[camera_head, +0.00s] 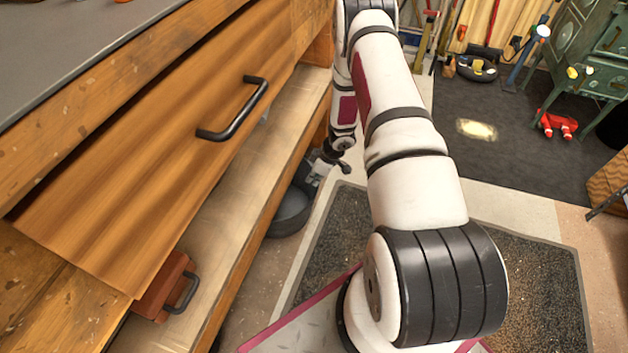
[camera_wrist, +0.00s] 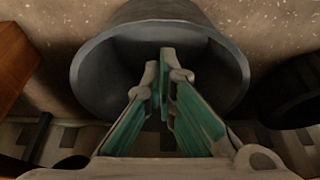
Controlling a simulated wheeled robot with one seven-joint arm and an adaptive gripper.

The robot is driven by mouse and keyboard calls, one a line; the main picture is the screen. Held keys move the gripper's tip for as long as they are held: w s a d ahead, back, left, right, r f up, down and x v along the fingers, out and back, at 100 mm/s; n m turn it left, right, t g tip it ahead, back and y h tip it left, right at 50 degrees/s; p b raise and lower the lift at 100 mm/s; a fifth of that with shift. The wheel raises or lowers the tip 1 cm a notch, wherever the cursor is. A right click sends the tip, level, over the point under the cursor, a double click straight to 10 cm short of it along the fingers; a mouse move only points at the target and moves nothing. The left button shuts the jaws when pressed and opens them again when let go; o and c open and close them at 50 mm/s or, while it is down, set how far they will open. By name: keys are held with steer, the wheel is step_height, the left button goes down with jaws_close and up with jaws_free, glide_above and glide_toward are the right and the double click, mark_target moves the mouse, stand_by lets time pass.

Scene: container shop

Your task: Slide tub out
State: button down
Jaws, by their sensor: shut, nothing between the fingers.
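A dark grey round tub (camera_head: 289,214) stands on the floor at the lower edge of the wooden bench, partly under it. In the wrist view the tub (camera_wrist: 108,75) has its open mouth facing the camera. My gripper (camera_wrist: 165,62) is shut and empty, with its fingertips in front of or inside the tub's mouth; I cannot tell how deep or whether they touch it. In the head view my gripper (camera_head: 312,178) is small, beside the tub's upper right, its tips hard to make out.
The bench has a wide drawer with a black handle (camera_head: 236,112) and a low shelf (camera_head: 235,215). A wooden box (camera_head: 160,290) sits lower left. A dark round object (camera_wrist: 290,92) lies right of the tub. A dark floor mat (camera_head: 325,245) lies right of the bench.

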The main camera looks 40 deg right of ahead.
steer(key=b+x, duration=0.3)
steer(key=x, duration=0.3)
steer(key=shift+f, duration=0.4)
steer(key=shift+w, duration=0.15)
